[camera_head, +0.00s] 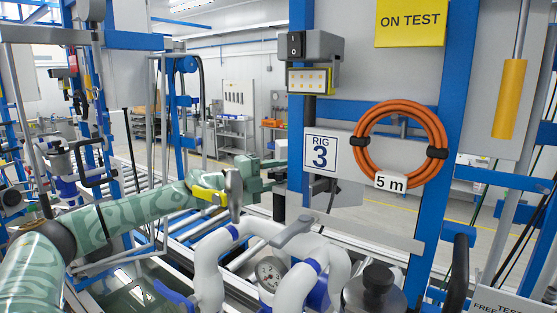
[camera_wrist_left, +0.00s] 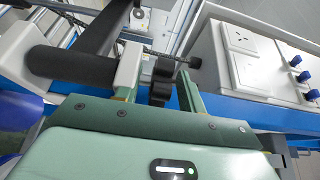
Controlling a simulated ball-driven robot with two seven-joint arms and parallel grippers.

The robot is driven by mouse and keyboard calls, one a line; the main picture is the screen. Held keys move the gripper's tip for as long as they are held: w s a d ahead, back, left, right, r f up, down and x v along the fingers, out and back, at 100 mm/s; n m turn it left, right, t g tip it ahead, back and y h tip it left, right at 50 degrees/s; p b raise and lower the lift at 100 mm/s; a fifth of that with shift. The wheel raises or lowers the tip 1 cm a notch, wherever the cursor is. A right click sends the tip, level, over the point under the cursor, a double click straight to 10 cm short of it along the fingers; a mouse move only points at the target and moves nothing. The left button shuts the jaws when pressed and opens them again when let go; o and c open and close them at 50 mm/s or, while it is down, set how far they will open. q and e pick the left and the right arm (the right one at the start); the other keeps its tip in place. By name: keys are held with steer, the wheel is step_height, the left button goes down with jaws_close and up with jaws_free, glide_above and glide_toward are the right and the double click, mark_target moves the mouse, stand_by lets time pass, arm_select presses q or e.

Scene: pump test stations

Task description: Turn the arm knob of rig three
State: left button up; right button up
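The white RIG 3 sign (camera_head: 320,153) hangs on the blue frame, just right of my left gripper (camera_head: 264,174) in the head view. My green left arm reaches in from the left, and the gripper points at dark parts beside the sign's post. In the left wrist view, the two fingers of my left gripper (camera_wrist_left: 160,82) stand apart. A black lobed knob (camera_wrist_left: 162,72) lies between them, close to both fingers. I cannot tell whether they press on it. A thin rod runs from the knob to the right. My right gripper is not in view.
White pipes (camera_head: 208,268) with a grey lever (camera_head: 291,232) and a gauge (camera_head: 269,273) stand below the gripper. A coiled orange hose (camera_head: 402,112) hangs right of the sign. In the wrist view, a white socket box (camera_wrist_left: 250,65) is to the right and a thick black tube (camera_wrist_left: 70,66) to the left.

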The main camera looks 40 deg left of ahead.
arm_select(q)
steer(key=shift+w+d, duration=0.2)
steer(key=shift+w, duration=0.05)
jaws_close()
steer(key=shift+m+g+h, duration=0.5)
steer(key=shift+m+h, duration=0.2)
steer(key=shift+h, duration=0.3)
steer(key=shift+m+g+h, duration=0.7)
steer(key=shift+m+h, duration=0.2)
steer(key=shift+h, duration=0.3)
jaws_free()
